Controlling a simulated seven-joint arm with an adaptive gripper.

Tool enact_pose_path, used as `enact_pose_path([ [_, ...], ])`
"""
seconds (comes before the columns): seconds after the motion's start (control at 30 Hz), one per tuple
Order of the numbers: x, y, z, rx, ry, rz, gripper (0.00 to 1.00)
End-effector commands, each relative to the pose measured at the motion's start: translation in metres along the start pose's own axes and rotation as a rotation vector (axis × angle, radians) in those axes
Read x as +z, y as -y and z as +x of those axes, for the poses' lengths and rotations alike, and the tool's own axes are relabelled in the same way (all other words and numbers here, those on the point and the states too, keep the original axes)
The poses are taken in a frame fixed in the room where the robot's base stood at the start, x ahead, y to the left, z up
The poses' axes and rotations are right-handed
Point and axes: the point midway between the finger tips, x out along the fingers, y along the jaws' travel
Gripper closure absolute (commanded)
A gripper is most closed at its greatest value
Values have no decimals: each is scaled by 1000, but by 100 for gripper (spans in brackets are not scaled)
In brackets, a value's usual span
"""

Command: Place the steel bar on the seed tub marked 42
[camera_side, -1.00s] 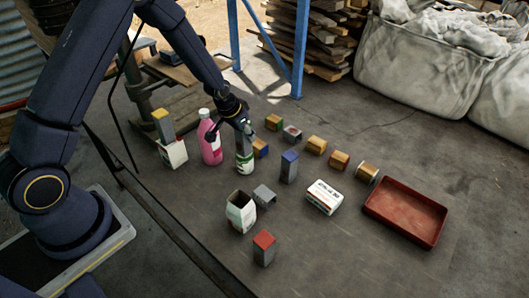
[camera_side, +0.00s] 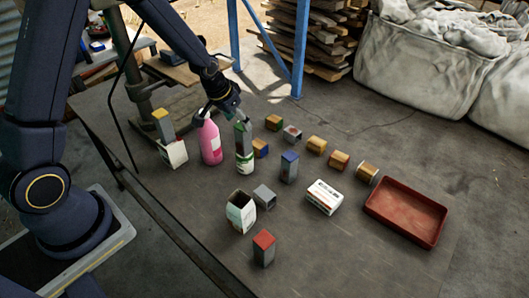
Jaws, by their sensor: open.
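A grey bar with a green top (camera_side: 243,136) stands upright on or in a small white-and-green tub (camera_side: 245,164); I cannot tell which. No number is readable on any tub. My gripper (camera_side: 222,110) is open, just above and to the left of this bar's top, near the pink bottle's cap, and holds nothing. Other grey bars stand about: one with a blue top (camera_side: 289,168), one with a red top (camera_side: 264,249), and one with a yellow top (camera_side: 163,127) on or in a white box-like container (camera_side: 173,154).
A pink bottle (camera_side: 210,142) stands close left of the green-and-white tub. An open white carton (camera_side: 240,213), a grey block (camera_side: 265,196) and a white labelled box (camera_side: 323,197) stand in front. Several small coloured blocks (camera_side: 317,145) line the back right. A red tray (camera_side: 405,213) is at right.

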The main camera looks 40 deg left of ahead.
Motion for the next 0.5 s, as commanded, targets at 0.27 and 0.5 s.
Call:
enact_pose_path([
  [0.27,0,0,-43,-1,-1,-1,34],
  [0.5,5,-7,-113,-33,-23,19,34],
])
